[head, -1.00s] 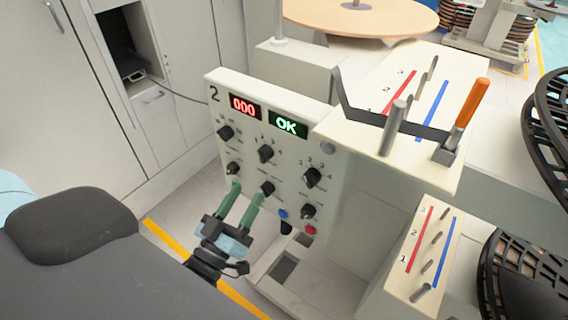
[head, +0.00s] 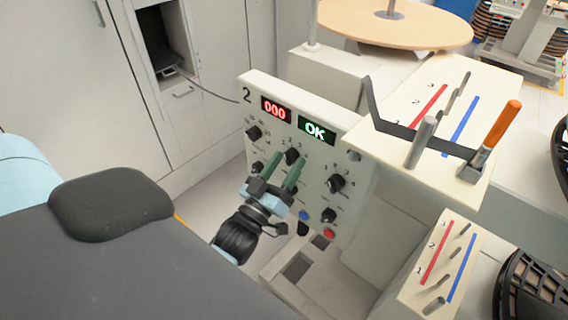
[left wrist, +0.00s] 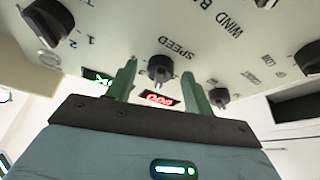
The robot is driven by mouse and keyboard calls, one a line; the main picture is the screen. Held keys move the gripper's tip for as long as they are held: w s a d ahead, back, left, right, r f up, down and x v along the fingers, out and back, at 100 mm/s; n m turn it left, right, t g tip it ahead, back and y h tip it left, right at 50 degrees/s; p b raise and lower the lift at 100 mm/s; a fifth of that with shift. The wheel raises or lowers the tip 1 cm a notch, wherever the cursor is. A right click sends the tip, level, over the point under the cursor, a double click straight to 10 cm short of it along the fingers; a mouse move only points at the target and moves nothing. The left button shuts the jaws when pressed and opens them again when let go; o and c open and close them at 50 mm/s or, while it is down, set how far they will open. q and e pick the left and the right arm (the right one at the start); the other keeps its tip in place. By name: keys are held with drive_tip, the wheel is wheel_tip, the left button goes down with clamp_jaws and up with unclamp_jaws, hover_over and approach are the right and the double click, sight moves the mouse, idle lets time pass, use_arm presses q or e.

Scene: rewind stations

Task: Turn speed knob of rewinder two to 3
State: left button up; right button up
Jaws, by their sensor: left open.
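Rewinder two's control panel (head: 322,172), marked 2, is a pale plate with several black knobs, a red 000 display (head: 275,109) and a green OK display (head: 316,130). The black knob (head: 292,155) in the upper middle has small numbers around it. In the left wrist view the knob beside the word SPEED (left wrist: 160,68) shows between the green fingers. My left gripper (head: 286,159) is open, its fingers spread on either side of that knob, close to the panel. Whether they touch it cannot be told. My right gripper is not in view.
Other knobs (head: 337,183) sit close around, with a blue button (head: 303,215) and a red button (head: 329,233) below. A lever with an orange handle (head: 502,123) stands on the machine top. Grey cabinets (head: 75,90) stand at the left.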

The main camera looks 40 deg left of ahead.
use_arm(q)
drive_tip(key=c, duration=1)
drive_tip(key=shift+m, duration=0.4)
drive_tip(key=shift+a+m+g+h+p, duration=0.1)
drive_tip(key=shift+m+g+h+p, duration=0.1)
drive_tip(key=shift+m+h, duration=1.35)
drive_tip(key=shift+a+m+g+h+p, duration=0.2)
drive_tip(key=shift+m+h, duration=0.45)
drive_tip(key=shift+m, duration=1.8)
drive_tip(key=shift+a+m+h+p, duration=0.1)
drive_tip(key=shift+m+h+p, duration=0.15)
drive_tip(key=shift+m+h, duration=1.3)
drive_tip(key=shift+m+y, duration=0.35)
drive_tip(key=shift+m, duration=0.3)
